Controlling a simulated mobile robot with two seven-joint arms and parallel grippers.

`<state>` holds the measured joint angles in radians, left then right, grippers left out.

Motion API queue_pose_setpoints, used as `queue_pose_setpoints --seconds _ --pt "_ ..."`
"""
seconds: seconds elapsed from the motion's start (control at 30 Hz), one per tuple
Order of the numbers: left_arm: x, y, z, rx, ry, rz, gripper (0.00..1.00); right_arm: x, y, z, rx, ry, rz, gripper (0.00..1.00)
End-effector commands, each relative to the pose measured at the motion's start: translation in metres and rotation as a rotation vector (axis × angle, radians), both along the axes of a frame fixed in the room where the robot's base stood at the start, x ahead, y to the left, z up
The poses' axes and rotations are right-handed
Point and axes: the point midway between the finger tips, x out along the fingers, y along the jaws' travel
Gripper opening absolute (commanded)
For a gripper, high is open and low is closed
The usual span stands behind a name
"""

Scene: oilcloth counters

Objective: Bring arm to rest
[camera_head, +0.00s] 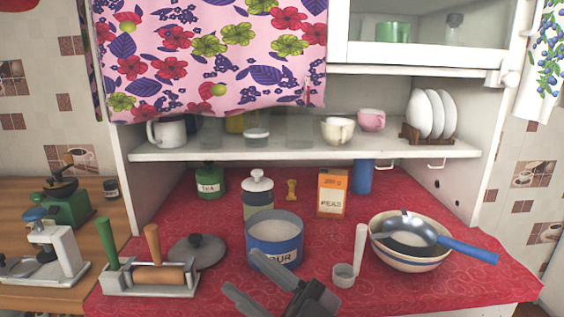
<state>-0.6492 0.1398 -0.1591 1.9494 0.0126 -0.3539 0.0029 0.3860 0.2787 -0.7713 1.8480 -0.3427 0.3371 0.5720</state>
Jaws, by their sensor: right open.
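My right gripper (247,277) is at the bottom middle, dark grey, with its two fingers spread apart and nothing between them. It is in front of the blue flour canister (272,258) and covers part of its label. Whether a finger touches the canister I cannot tell. The canister is open and holds white contents. My left gripper is out of view.
A white scoop (344,275) stands right of the gripper. A bowl (410,258) holds a blue-handled strainer (465,249). A dark lid (197,251) and a rolling pin stand (150,291) are to the left. A shelf (300,150) spans above the red counter (330,230).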

Motion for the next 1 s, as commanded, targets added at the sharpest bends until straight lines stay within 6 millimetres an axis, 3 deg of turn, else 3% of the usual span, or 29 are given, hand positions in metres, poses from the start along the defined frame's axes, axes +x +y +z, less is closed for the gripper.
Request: queue_pose_setpoints --seconds 0.2,0.37,0.53,0.7,0.83,1.0 --pt "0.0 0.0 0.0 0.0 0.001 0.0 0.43 0.028 -0.055 -0.085 0.001 0.308 -0.291 0.47" --pt "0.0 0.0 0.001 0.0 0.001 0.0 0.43 0.026 -0.101 -0.161 -0.059 0.535 -0.478 0.47" --pt "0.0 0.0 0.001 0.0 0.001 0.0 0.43 -0.005 -0.152 -0.247 -0.17 0.788 -0.647 0.47" --pt "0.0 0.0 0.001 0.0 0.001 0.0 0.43 -0.061 -0.2 -0.323 -0.304 1.024 -0.77 0.47" --pt "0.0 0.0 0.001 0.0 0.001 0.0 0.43 -0.099 -0.224 -0.357 -0.385 1.146 -0.82 0.47" --pt "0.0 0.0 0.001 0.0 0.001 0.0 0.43 -0.121 -0.237 -0.373 -0.433 1.212 -0.842 0.47"
